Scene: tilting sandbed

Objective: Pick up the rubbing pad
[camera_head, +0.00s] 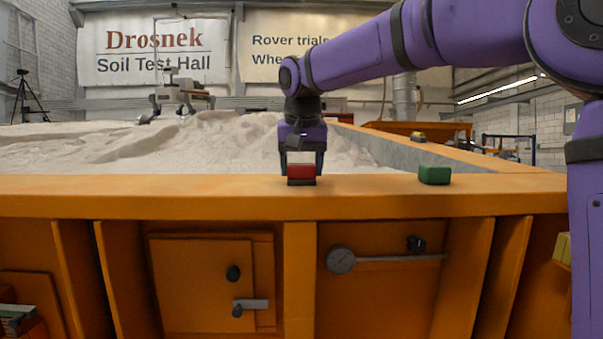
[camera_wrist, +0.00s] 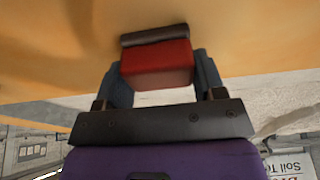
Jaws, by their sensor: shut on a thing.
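The rubbing pad (camera_head: 301,174) is a small red block with a dark layer along its bottom. It is at the orange rim of the sandbed, near the middle of the head view. My gripper (camera_head: 302,164) points down from above, with one finger on each side of the pad, and is shut on it. In the wrist view the pad's red body (camera_wrist: 157,65) sits between the two grey fingers, with its dark layer facing away from the palm. I cannot tell whether the pad touches the rim or is just clear of it.
A green block (camera_head: 434,175) lies on the rim (camera_head: 150,195) to the right of my gripper. Pale sand (camera_head: 90,148) fills the bed behind, with a rover (camera_head: 181,94) at the back left. The rim left of the pad is clear. A handle and gauge (camera_head: 341,260) are on the front wall.

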